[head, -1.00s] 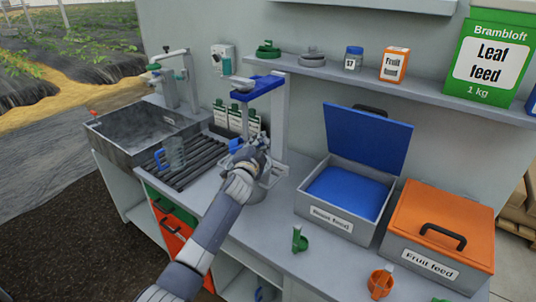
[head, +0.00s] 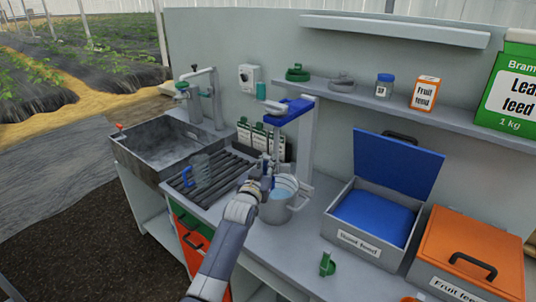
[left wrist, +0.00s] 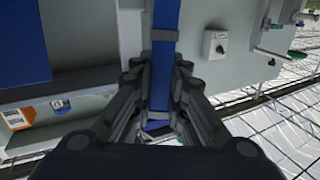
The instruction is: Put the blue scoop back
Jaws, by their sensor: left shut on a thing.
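My left gripper (head: 264,172) is over the left rim of a grey jug (head: 279,212), below the blue-topped stand. In the left wrist view its fingers (left wrist: 158,110) are shut on a blue strip-like piece (left wrist: 163,50), which I take to be the blue scoop's handle. The scoop's bowl cannot be made out. A small blue part shows beside the gripper in the head view. The jug holds pale blue liquid. The open grey bin (head: 345,238) has its blue lid (head: 398,165) raised and blue contents inside. My right gripper is not in view.
A green scoop (head: 327,264) stands on the counter before the open bin. A closed bin with an orange lid (head: 470,250) is at right. A clear jug with a blue handle (head: 200,172) stands on the drain rack, beside the sink (head: 165,150). The shelf (head: 350,97) overhangs the back.

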